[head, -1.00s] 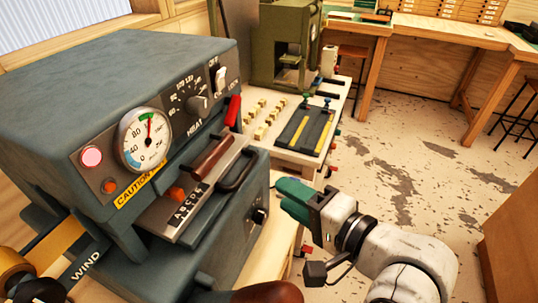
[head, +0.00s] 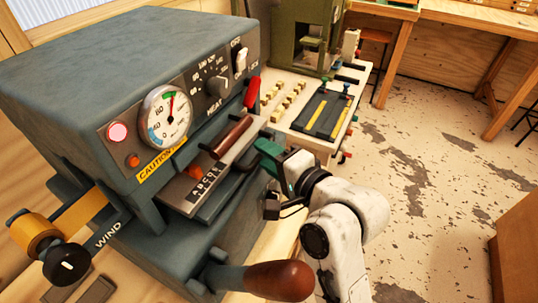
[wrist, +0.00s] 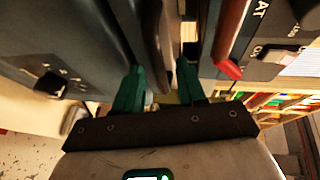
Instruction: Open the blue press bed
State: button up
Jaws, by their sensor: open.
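The blue-grey press (head: 130,60) fills the left of the head view. Its bed front (head: 185,190), marked with letters, sits in a slot below the dials, with a brown-red bar (head: 232,137) above it. The bed's black handle (head: 246,160) is partly hidden behind my gripper (head: 264,152). My gripper's green fingers are at the handle's right end. In the wrist view my gripper (wrist: 161,70) is open, its fingers apart with a dark curved bar (wrist: 152,35) near the gap. I cannot tell whether they touch it.
A wooden-handled lever (head: 280,281) juts out at lower front. A bench with a black tray (head: 322,112) and a green machine (head: 305,35) lie beyond. Floor (head: 440,150) at right is clear.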

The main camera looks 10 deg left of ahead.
grip_shut()
dwell(0.6)
